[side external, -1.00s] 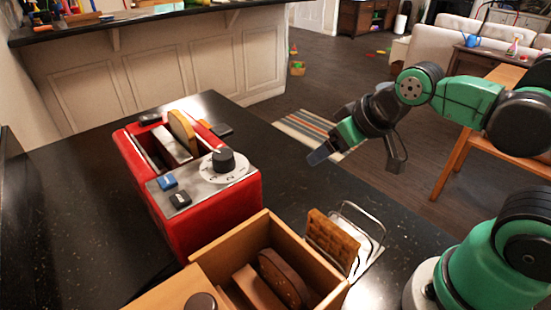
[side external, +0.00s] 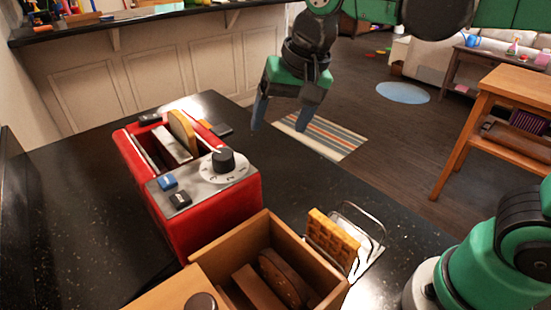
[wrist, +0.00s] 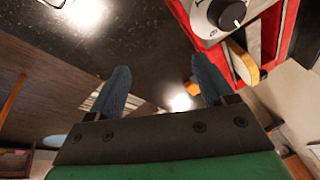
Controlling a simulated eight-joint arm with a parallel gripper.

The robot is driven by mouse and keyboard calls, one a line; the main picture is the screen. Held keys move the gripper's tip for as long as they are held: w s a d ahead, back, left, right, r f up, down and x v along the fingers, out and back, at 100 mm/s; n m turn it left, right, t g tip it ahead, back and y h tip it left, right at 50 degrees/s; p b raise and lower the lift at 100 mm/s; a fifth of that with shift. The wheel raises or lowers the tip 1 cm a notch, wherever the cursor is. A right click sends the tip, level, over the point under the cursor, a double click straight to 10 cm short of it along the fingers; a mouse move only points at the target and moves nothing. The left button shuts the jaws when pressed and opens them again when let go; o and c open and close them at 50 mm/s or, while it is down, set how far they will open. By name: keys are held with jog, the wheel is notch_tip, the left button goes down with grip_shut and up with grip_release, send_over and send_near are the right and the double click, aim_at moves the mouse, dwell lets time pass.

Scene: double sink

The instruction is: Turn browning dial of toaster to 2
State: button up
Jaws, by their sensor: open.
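The red toaster (side external: 212,213) stands on the black counter with a slice of bread (side external: 183,131) in its slot. Its black browning dial (side external: 223,160) sits on a pale numbered disc on the metal top panel. My gripper (side external: 281,127) is open and empty, fingers pointing down, above and to the right of the toaster, apart from the dial. In the wrist view, the two blue fingers (wrist: 163,82) are spread, and the dial (wrist: 232,15) shows at the top right. The dial's exact setting is too small to read.
A wooden box (side external: 270,232) with brown items stands just in front of the toaster. A wire rack (side external: 368,240) with a waffle (side external: 333,238) is to its right. The counter (side external: 70,215) is clear left of the toaster.

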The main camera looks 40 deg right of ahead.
aim_at(223, 154)
jog(key=w+a+m+g, duration=0.1)
jog(key=a, duration=0.1)
jog(key=a+r+m+g, duration=0.1)
jog(key=a+m, duration=0.1)
jog(key=a, duration=0.1)
jog(key=w+a+r+m+g, duration=0.1)
jog(key=a+m, duration=0.1)
jog(key=a, duration=0.1)
jog(key=shift+w, duration=0.35)
jog(key=shift+w+a+f, duration=0.15)
jog(key=shift+f, duration=2.55)
jog(key=shift+c, duration=0.2)
grip_shut()
